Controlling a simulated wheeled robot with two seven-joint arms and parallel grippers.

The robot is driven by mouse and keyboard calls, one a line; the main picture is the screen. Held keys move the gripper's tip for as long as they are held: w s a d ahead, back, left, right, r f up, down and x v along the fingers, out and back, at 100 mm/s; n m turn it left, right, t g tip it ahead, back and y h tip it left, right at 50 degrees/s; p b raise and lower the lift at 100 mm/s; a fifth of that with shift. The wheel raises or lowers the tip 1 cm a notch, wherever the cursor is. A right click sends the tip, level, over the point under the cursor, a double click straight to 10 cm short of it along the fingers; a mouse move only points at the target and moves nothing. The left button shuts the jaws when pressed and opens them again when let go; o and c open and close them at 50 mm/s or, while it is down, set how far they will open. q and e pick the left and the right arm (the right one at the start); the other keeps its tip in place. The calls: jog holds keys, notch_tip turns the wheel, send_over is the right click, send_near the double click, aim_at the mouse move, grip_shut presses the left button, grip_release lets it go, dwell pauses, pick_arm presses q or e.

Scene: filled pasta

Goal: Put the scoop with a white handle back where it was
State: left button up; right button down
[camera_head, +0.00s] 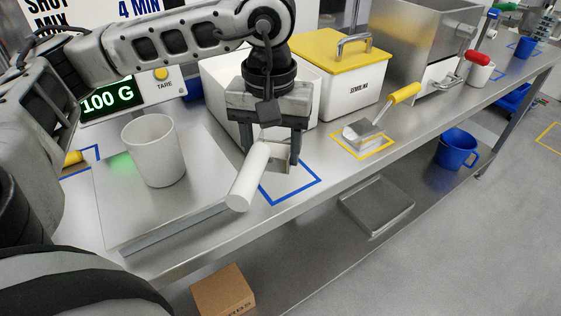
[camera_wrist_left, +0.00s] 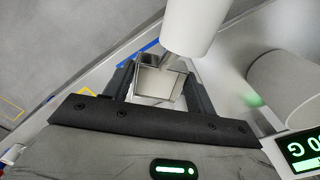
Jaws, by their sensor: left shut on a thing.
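The scoop with a white handle (camera_head: 247,177) is in my left gripper (camera_head: 271,158). Its thick white handle points toward the front of the table, and its small metal bowl (camera_wrist_left: 158,82) sits between the fingers in the left wrist view. My left gripper is shut on the scoop's metal part. The scoop is over or at a blue taped outline (camera_head: 300,193) on the steel table; whether it touches the table I cannot tell. My right gripper is not in view.
A white cup (camera_head: 153,151) stands on the scale plate (camera_head: 120,215) to the left, with a display reading 100 G (camera_head: 112,100). A yellow-handled scoop (camera_head: 364,133) lies in a yellow outline to the right. Behind are a white bin (camera_head: 222,75) and a yellow-lidded box (camera_head: 345,95).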

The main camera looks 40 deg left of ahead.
aim_at(279, 152)
pick_arm(q)
jog(key=w+f, duration=0.3)
jog(key=f, duration=0.1)
jog(key=shift+a, duration=0.35)
jog(key=f, duration=0.1)
jog(key=f+p, duration=0.1)
jog(key=f, duration=0.1)
jog(key=shift+w+a, duration=0.15)
jog(key=shift+w, duration=0.25)
jog(key=shift+f, duration=0.5)
jog(key=shift+f, duration=0.15)
jog(key=o, duration=1)
notch_tip(279, 152, up, 12)
jog(key=shift+r+b, duration=0.2)
jog(key=shift+b, duration=0.3)
